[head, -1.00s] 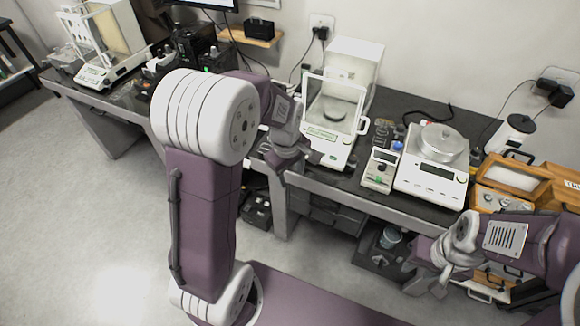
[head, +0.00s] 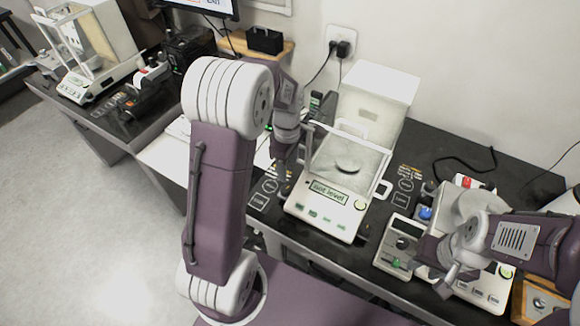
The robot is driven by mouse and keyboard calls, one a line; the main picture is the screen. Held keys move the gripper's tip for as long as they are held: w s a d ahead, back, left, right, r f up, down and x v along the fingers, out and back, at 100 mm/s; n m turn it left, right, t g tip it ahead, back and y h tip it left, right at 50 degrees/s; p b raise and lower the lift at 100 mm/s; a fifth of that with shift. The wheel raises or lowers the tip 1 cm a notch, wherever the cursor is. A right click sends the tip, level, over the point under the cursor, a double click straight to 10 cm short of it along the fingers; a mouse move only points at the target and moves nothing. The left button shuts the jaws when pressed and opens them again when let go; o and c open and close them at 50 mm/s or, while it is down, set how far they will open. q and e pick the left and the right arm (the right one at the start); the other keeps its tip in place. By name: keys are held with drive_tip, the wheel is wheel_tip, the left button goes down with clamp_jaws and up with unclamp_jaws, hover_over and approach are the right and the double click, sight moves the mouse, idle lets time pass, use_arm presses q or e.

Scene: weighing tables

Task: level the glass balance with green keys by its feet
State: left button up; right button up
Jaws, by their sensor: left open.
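The glass balance with green keys (head: 325,217) stands on the dark table in the middle of the head view. Its glass chamber holds a round pan (head: 347,163), and its green display (head: 328,191) reads something like "not level"; the first word is unclear. A dark foot (head: 363,231) shows at its front right corner. My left gripper (head: 284,186) is open, pointing down beside the balance's front left corner; whether it touches the foot there is hidden. My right gripper (head: 440,279) is over the table's front edge, in front of the pan balance; its jaws are unclear.
A wooden case (head: 540,300) is at the lower right. Another glass balance (head: 95,75) stands far left. A black box (head: 264,40) sits on a shelf.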

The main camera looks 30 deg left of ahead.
sight(286, 189)
use_arm(q)
drive_tip(key=shift+s+a+f, duration=0.1)
drive_tip(key=shift+s+f, duration=0.15)
drive_tip(key=shift+s, duration=0.1)
drive_tip(key=shift+s+d, duration=0.15)
drive_tip(key=shift+s, duration=0.35)
drive_tip(key=shift+s+d, duration=0.15)
drive_tip(key=shift+s, duration=0.35)
drive_tip(key=f, duration=0.4)
drive_tip(key=w+f, duration=0.1)
drive_tip(key=f, duration=0.2)
drive_tip(key=shift+a, duration=0.2)
drive_tip(key=shift+f, duration=0.4)
drive_tip(key=shift+s+f, duration=0.25)
use_arm(e)
drive_tip(key=shift+s+d+f, duration=0.15)
drive_tip(key=shift+s+d, duration=0.05)
drive_tip(key=shift+s, duration=0.75)
use_arm(q)
drive_tip(key=shift+w+f, duration=0.1)
drive_tip(key=shift+w, duration=0.05)
use_arm(e)
drive_tip(key=shift+w, duration=0.1)
